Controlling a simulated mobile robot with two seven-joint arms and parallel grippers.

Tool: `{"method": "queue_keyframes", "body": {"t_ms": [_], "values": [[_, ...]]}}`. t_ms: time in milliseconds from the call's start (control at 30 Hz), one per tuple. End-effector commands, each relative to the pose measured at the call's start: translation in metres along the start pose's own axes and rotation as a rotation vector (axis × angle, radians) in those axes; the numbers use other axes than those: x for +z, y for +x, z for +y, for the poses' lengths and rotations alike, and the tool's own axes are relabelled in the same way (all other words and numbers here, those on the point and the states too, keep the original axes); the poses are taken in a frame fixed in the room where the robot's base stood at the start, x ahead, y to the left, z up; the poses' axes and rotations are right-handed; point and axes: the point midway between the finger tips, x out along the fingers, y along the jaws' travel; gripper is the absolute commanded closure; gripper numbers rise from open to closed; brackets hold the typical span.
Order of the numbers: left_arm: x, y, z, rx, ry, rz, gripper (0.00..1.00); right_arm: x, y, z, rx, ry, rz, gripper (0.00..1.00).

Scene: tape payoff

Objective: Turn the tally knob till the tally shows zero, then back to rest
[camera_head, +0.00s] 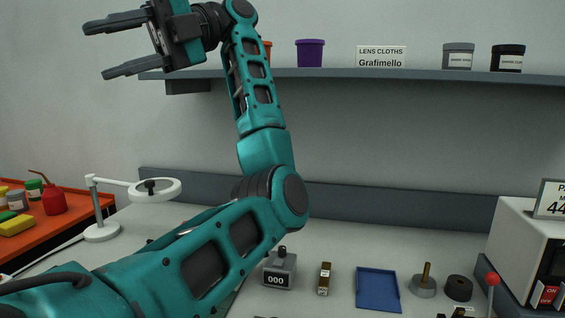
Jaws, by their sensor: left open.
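The tally (279,279) is a small grey box on the bench, just right of my left forearm. Its front window reads 000. A dark knob (282,251) stands on its top; its turn angle is too small to make out. My left gripper (95,51) is raised high at the upper left, in front of the wall and far from the tally. Its two dark fingers are spread apart, point left and hold nothing. My left arm crosses the middle of the view and hides part of the bench left of the tally. My right gripper is not in view.
Right of the tally are a small brass-coloured block (324,279), a blue tray (377,289), a grey base with a peg (423,286) and a dark roll (458,288). A white machine (519,245) stands far right. A magnifier lamp (101,231) stands left. A shelf (400,74) runs above.

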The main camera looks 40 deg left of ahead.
Motion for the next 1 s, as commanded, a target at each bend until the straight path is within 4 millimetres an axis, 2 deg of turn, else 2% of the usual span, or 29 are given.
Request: {"method": "queue_keyframes", "body": {"t_ms": [33,100,167,200,333,467,500,600,700,800,1000], "values": [[0.021,-0.004,-0.019,-0.045,0.083,-0.092,0.54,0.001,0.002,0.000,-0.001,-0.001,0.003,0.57],[0.047,-0.012,-0.047,-0.116,0.194,-0.216,0.54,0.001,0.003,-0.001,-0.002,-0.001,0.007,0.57],[0.065,-0.023,-0.074,-0.184,0.288,-0.319,0.54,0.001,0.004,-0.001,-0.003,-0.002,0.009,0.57],[0.075,-0.033,-0.094,-0.232,0.352,-0.387,0.54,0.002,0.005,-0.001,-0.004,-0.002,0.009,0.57],[0.091,-0.071,-0.163,-0.403,0.561,-0.592,0.54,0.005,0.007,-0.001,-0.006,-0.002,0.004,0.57],[0.081,-0.118,-0.232,-0.592,0.767,-0.769,0.54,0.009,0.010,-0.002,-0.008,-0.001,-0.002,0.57],[0.074,-0.132,-0.251,-0.650,0.825,-0.813,0.54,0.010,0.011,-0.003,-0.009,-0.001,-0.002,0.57],[0.051,-0.164,-0.289,-0.780,0.955,-0.902,0.54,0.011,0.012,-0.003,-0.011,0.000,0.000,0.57],[0.029,-0.186,-0.314,-0.880,1.047,-0.958,0.54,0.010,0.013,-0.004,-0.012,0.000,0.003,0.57],[0.015,-0.198,-0.326,-0.939,1.101,-0.986,0.54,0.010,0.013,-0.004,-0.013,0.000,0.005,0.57],[0.010,-0.200,-0.343,-0.964,1.123,-0.994,0.54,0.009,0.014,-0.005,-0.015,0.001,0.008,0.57]]}}
